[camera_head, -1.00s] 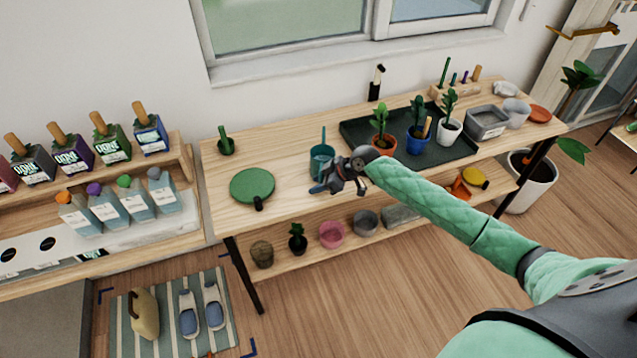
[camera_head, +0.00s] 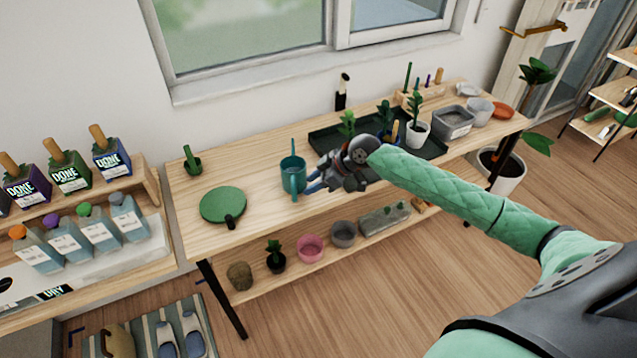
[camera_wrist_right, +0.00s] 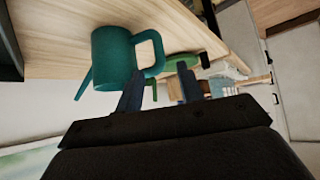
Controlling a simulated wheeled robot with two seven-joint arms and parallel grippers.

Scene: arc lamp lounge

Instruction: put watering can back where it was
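The teal watering can (camera_head: 291,176) stands upright on the wooden tabletop, between the green round paddle-like item and the dark plant tray. Its handle faces the front in the head view. My right gripper (camera_head: 313,184) is just right of the can, with its blue fingers pointing toward it. In the right wrist view, the can (camera_wrist_right: 112,58) shows upside down, with its handle close to one fingertip. The right fingers (camera_wrist_right: 160,92) are spread apart with nothing clearly between them. I cannot tell if a finger touches the handle. My left gripper is out of view.
The green round paddle-like item (camera_head: 223,205) lies left of the can. A small cactus pot (camera_head: 192,161) stands behind it. The dark tray (camera_head: 325,139) with potted plants is right of the can, partly behind my arm. Pots sit on the lower shelf (camera_head: 283,278).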

